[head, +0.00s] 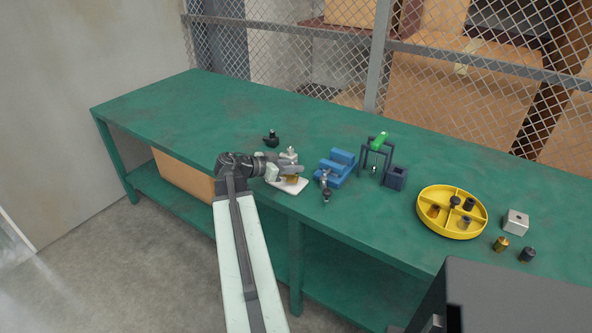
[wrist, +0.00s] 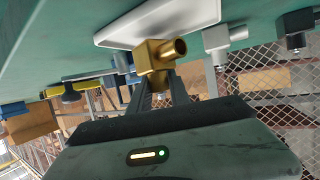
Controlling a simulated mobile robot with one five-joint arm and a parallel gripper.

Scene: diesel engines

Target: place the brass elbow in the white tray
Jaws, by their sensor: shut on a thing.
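My gripper (wrist: 155,88) is shut on the brass elbow (wrist: 158,58), which sits between the fingertips in the wrist view. In the head view the brass elbow (head: 292,178) shows as a small gold patch under my gripper (head: 290,172). The white tray (head: 291,187) lies on the green bench near its front edge, partly hidden by my gripper. The white tray (wrist: 112,38) also shows right behind the elbow in the wrist view. The elbow is over or at the tray; I cannot tell whether it touches it.
A pale grey fitting (wrist: 222,40) stands close beside the tray, with a dark fitting (head: 271,139) behind. To the right are a blue vise (head: 337,166), a dark fitting (head: 326,194), a frame with a green top (head: 379,141) and a yellow divided tray (head: 424,212). The bench's left end is clear.

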